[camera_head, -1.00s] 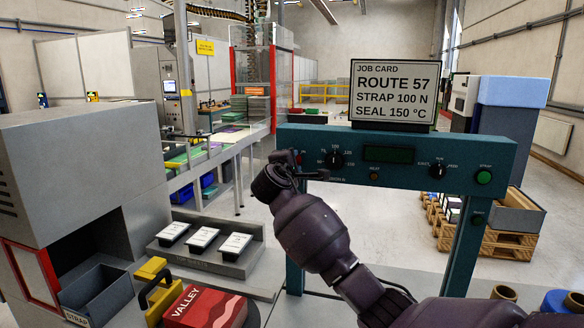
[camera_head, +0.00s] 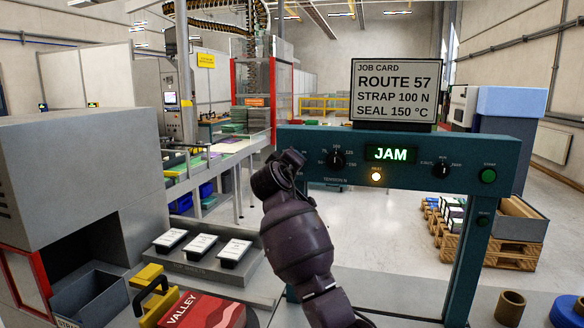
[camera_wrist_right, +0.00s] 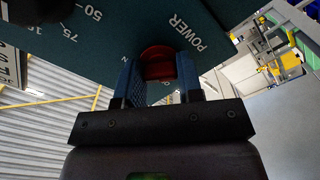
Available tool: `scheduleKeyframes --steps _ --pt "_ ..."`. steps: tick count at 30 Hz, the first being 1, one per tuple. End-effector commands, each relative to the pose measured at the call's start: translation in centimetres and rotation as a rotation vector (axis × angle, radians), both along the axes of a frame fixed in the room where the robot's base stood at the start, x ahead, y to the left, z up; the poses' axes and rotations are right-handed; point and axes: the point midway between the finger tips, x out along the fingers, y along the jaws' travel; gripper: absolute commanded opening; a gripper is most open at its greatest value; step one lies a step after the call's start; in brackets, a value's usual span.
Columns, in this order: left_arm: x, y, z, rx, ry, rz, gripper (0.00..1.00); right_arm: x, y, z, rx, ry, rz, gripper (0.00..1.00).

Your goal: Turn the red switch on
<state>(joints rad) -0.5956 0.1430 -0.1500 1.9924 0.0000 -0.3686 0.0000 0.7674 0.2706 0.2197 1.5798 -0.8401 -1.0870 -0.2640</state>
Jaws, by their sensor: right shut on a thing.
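In the right wrist view the red switch (camera_wrist_right: 158,62) sits beside the POWER lettering on the teal panel. My right gripper (camera_wrist_right: 157,82) has its blue fingers on both sides of the switch and is shut on it. In the head view my right gripper (camera_head: 287,163) is at the left end of the panel (camera_head: 460,160), and my own wrist hides the switch. The panel display (camera_head: 391,154) is lit green and reads JAM. An amber lamp (camera_head: 376,176) glows below it. My left gripper is not in view.
The job card (camera_head: 393,91) stands on top of the panel. A tensioning knob (camera_head: 336,160) is just right of my gripper.

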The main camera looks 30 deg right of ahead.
Motion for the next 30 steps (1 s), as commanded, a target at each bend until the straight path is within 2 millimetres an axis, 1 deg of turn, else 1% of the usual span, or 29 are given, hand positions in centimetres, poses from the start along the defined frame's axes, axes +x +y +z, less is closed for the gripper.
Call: scheduleKeyframes --steps 1,11,25,26,30 --pt "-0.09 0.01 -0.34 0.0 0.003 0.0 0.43 0.05 0.09 -0.32 0.019 -0.017 0.001 0.1" --pt "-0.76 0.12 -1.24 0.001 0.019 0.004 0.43 0.02 0.07 -0.16 0.085 -0.096 0.0 0.1" --pt "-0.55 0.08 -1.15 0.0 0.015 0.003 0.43 0.02 0.06 -0.1 0.093 -0.106 0.0 0.1" --pt "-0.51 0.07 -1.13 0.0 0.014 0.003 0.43 0.02 0.06 -0.1 0.093 -0.106 0.0 0.36" --pt "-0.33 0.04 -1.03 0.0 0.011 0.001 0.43 0.02 0.05 -0.08 0.093 -0.106 0.0 0.57"
